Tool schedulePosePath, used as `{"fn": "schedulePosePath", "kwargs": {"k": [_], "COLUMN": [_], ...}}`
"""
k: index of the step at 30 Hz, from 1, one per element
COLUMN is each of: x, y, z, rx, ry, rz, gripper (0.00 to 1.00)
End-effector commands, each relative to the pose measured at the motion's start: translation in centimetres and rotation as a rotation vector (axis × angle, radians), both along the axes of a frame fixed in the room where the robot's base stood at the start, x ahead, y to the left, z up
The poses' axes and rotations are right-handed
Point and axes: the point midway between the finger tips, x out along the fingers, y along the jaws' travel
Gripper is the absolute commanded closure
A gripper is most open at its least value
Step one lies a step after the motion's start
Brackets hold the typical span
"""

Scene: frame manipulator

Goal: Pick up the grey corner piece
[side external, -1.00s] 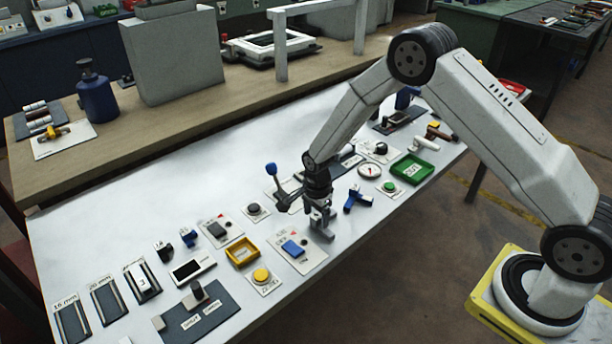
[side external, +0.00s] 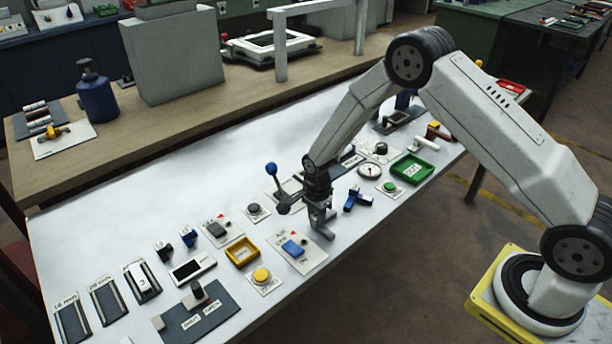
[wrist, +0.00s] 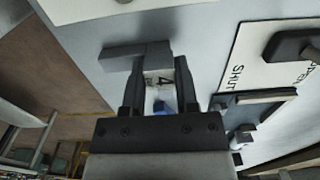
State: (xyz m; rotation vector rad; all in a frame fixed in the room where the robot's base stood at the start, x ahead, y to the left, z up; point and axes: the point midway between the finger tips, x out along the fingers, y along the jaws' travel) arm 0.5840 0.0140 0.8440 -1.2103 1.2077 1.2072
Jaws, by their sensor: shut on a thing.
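The grey corner piece (side external: 326,235) is at my gripper's tips, near the front edge of the white table in the side view. My gripper (side external: 319,216) points down and is shut on it. In the wrist view the corner piece (wrist: 125,54) sticks out to the left beyond the fingertips. Part of it lies between the two fingers of my gripper (wrist: 158,75), and a light face marked "4" shows there. I cannot tell whether the piece touches the table.
A card with a blue switch (side external: 293,249) lies just left of my gripper. A blue corner-shaped piece (side external: 356,199) lies to its right. A blue-knobbed lever (side external: 272,171) stands behind. A yellow tray (side external: 243,251) and a green tray (side external: 412,168) are farther off. The table's back left is clear.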

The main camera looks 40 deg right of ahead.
Motion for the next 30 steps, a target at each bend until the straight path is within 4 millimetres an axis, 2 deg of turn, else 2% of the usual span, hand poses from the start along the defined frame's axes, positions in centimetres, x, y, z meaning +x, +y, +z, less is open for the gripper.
{"fn": "schedulePosePath", "kwargs": {"k": [14,22,30], "x": [0.1,0.0,-2.6], "y": [0.0,0.0,-0.1], "z": [0.8,3.4,6.3], "rx": [0.000,0.000,0.000], "ry": [-0.001,0.000,0.000], "rz": [0.000,0.001,0.001], "gripper": [1.00,1.00,1.00]}}
